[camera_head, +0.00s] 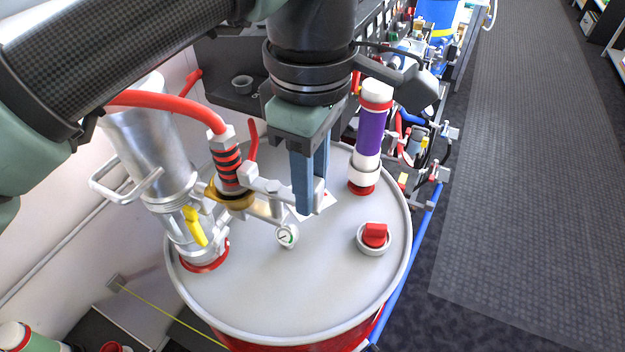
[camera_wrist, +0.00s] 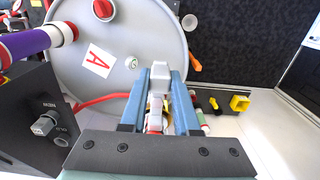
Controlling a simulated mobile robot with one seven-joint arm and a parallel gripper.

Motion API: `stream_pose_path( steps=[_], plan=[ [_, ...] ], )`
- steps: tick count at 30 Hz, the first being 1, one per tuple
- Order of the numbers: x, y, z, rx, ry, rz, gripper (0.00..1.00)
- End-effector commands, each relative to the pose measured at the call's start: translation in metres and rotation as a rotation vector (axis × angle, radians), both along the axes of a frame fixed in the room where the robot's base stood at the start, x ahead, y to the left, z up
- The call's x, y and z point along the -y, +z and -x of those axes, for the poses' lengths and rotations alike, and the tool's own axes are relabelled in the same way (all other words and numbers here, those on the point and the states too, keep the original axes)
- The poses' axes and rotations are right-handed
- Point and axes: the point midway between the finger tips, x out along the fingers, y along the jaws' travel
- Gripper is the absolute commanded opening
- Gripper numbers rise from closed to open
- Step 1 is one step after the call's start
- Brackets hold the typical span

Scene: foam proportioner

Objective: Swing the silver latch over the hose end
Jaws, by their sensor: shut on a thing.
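The silver latch (camera_head: 283,188) is a pale grey bar beside the hose end, above the drum. My gripper (camera_head: 308,205) has its blue-grey fingers around the latch's right end; in the wrist view the gripper (camera_wrist: 160,80) is shut on the latch (camera_wrist: 159,78). The hose end (camera_head: 228,165) is a black and red ribbed fitting over a brass collar (camera_head: 234,197), with the red hose (camera_head: 165,101) running up and left. The latch's left end is near the fitting; whether it touches cannot be told. In the wrist view the fitting is mostly hidden behind the latch and fingers.
The grey drum lid (camera_head: 330,290) lies below. A silver cylinder with a handle (camera_head: 150,160) stands left, with a yellow lever (camera_head: 194,228). A purple and white tube (camera_head: 369,135) stands right, and a red cap (camera_head: 375,235) is in front.

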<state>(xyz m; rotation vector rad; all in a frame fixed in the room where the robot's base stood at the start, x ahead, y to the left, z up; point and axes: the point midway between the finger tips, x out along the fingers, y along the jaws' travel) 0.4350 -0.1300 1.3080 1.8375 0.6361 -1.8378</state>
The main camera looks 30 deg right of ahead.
Motion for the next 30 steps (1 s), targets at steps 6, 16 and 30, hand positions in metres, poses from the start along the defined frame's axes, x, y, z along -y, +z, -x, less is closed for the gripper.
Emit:
stream_pose_path(
  steps=[6, 16, 30],
  plan=[
    [-0.0004, 0.0009, 0.0008, 0.0, -0.021, 0.003, 0.0],
    [-0.0004, 0.0011, 0.0007, 0.001, -0.021, 0.001, 0.33],
    [-0.0006, 0.0016, 0.0004, 0.001, -0.019, 0.001, 0.6]
  ],
)
